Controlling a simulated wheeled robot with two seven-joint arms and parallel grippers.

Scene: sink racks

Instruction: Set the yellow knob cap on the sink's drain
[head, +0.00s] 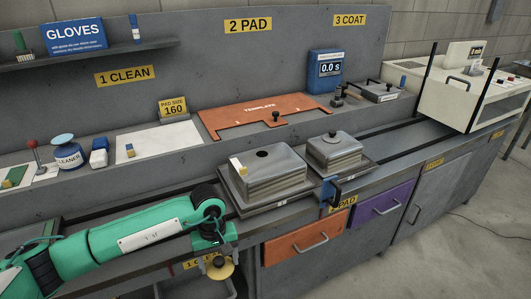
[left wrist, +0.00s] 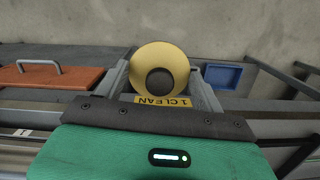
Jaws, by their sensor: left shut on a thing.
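The yellow cap (head: 221,269) is a round disc with a dark knob. It is held in front of the bench, below the worktop's front edge, and it also shows in the left wrist view (left wrist: 146,54) with its dark knob facing the camera. My left gripper (left wrist: 160,76) is shut on the cap, with a grey finger at each side of it. In the head view the left gripper (head: 214,258) hangs down from my green arm. I cannot make out the sink's drain in either view. My right gripper is in neither view.
Two grey metal boxes (head: 268,178) stand on the worktop right of my arm. An orange drawer (head: 304,238) and a purple drawer (head: 384,206) are in the bench front. A blue tray (left wrist: 223,76) shows in the wrist view.

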